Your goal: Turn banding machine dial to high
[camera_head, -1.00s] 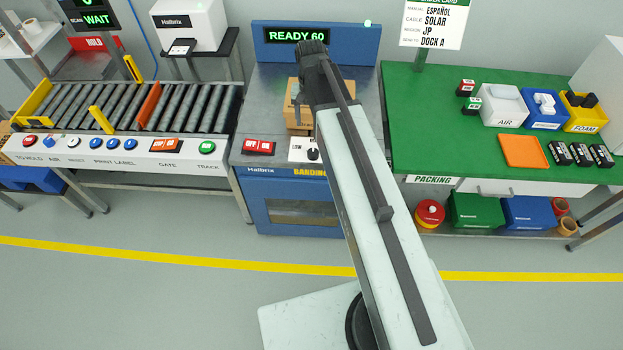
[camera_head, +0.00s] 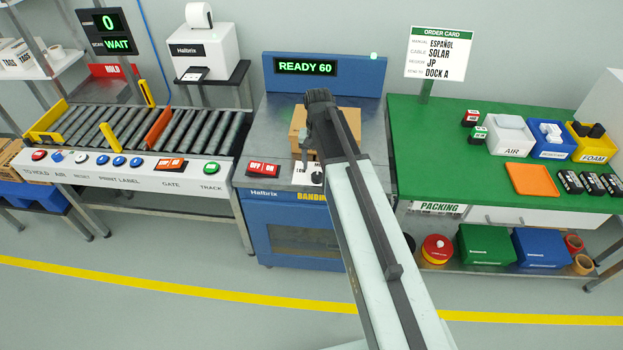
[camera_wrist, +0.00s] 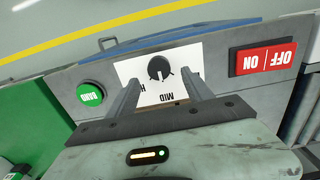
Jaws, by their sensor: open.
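The banding machine (camera_head: 277,105) stands in the middle of the head view, its display reading READY 60. Its dial (camera_wrist: 158,68) is a black round knob on a white plate (camera_wrist: 128,70) in the wrist view, where the picture is upside down. MID and part of an H label show on the plate; LOW is partly seen in the head view. I cannot clearly tell the dial's setting. My gripper (camera_wrist: 162,76) is open, its fingers on either side of the dial's near edge, with no clear contact. In the head view my gripper (camera_head: 304,150) is just above the panel.
The red OFF/ON switch (camera_wrist: 263,58) and green BAND button (camera_wrist: 90,95) flank the dial plate. A cardboard box (camera_head: 346,122) stands on the machine behind my gripper. A roller conveyor (camera_head: 80,125) is left, and a green packing table (camera_head: 430,140) is right.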

